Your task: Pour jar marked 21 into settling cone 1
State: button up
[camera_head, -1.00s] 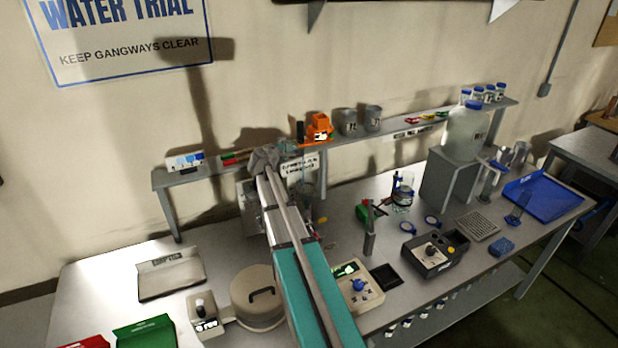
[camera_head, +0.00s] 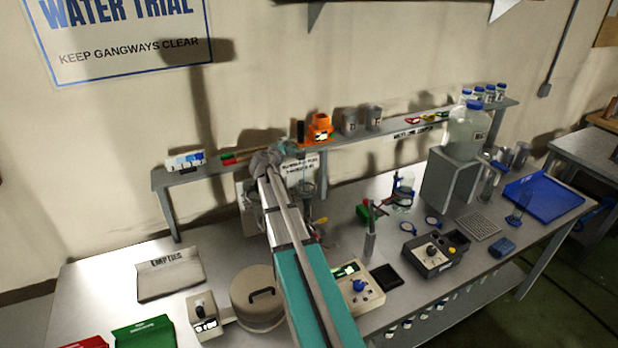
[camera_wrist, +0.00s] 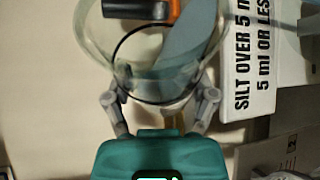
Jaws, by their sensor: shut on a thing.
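My gripper (camera_wrist: 160,97) is shut on a clear glass jar (camera_wrist: 98,38), one finger on each side of it in the wrist view. I look into its round, wide mouth; no number shows on it. In the head view my gripper (camera_head: 267,160) is at the back of the bench, by the raised shelf, seen mostly from behind. The jar is hard to make out there. A white card about silt over 5 ml (camera_wrist: 250,55) stands right of the jar; the card also shows in the head view (camera_head: 300,168). I cannot make out settling cone 1; my arm hides part of that area.
The raised shelf (camera_head: 225,170) carries an orange device (camera_head: 320,127) and two grey pots (camera_head: 350,121). A large blue-capped bottle (camera_head: 465,132) stands on a grey block at right. A lidded round pot (camera_head: 257,295) and an empties tray (camera_head: 170,275) are at front left.

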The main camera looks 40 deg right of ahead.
jog(key=shift+s, duration=0.2)
jog(key=shift+s, duration=0.15)
jog(key=shift+f, duration=0.1)
jog(key=shift+s+d+m+t+b, duration=0.1)
jog(key=shift+s+m+t+b, duration=0.2)
jog(key=shift+m+b, duration=0.25)
dwell(0.6)
jog(key=shift+w+f, duration=0.1)
jog(key=shift+h, duration=0.3)
jog(key=shift+m, duration=0.25)
